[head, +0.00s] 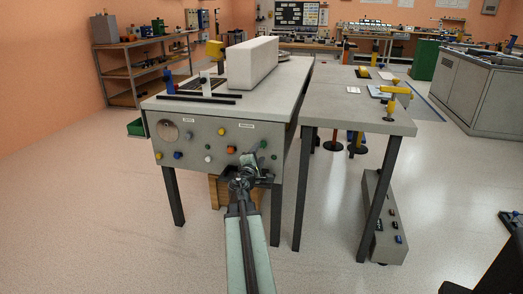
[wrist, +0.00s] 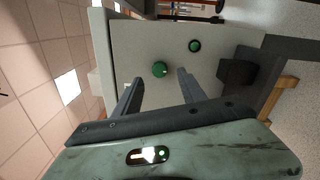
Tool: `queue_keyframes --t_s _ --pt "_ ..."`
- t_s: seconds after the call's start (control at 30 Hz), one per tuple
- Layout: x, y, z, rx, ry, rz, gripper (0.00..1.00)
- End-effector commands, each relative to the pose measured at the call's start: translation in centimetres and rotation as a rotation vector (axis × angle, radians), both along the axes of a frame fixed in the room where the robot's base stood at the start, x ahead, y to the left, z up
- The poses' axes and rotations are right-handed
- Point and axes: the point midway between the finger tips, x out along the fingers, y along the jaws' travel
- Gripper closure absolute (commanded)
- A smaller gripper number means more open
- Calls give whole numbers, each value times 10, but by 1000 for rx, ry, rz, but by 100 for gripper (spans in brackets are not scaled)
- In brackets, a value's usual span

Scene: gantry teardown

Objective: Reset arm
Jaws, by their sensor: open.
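My gripper (head: 257,166) is in front of the right part of the grey control panel (head: 196,165) on the front of the workbench. In the wrist view the two dark fingers of my gripper (wrist: 159,80) are spread apart with nothing held between them. A round green button (wrist: 160,69) shows just beyond and between the fingertips. A second green button (wrist: 195,46) lies farther up in that view. Whether a fingertip touches the panel cannot be told. In the head view, my gripper hides part of the panel's lower right.
A long white block (head: 252,63) stands on the bench. A side table (head: 345,113) adjoins at right, with a grey box (head: 384,222) below. The floor at left is clear.

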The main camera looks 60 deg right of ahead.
Motion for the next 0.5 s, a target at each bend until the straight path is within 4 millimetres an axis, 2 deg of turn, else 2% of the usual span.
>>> queue_keyframes --t_s 0.03,0.1,0.5 --pt "-4 10 0 0 0 0 52" --pt "-6 14 0 0 0 -1 52" --pt "-4 14 0 0 0 0 52"
